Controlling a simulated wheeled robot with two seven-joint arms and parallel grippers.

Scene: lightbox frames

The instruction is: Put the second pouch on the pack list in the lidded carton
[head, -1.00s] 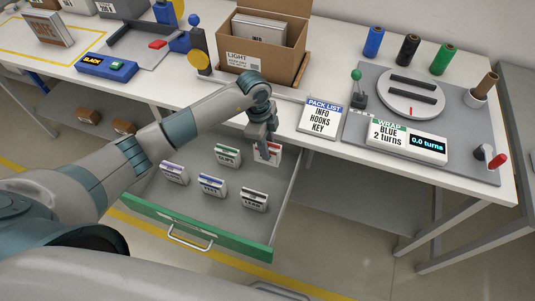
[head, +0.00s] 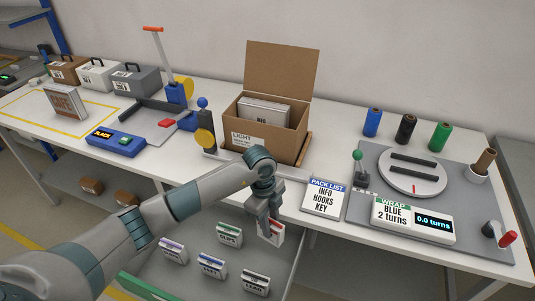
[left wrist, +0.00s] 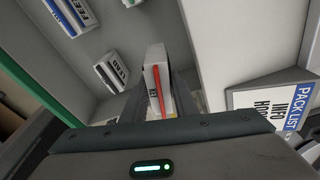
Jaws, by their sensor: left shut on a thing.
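My left gripper (head: 268,222) is shut on a white pouch with a red stripe (head: 276,233), at the drawer's back right. The left wrist view shows this pouch (left wrist: 154,78) upright between the fingers; its small label is hard to read. I cannot tell whether it is clear of the drawer floor. The pack list (head: 325,198) reads INFO, HOOKS, KEY. The open cardboard carton (head: 272,147) has its lid raised and a white INFO pack (head: 263,112) inside. My right gripper is not in view.
The open drawer (head: 190,272) holds several other pouches, including a green-striped one (head: 229,236) and a black-striped one (head: 256,283). Right of the pack list stand a wrap display (head: 411,222) and turntable (head: 412,171). A blue-and-yellow device (head: 204,135) stands left of the carton.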

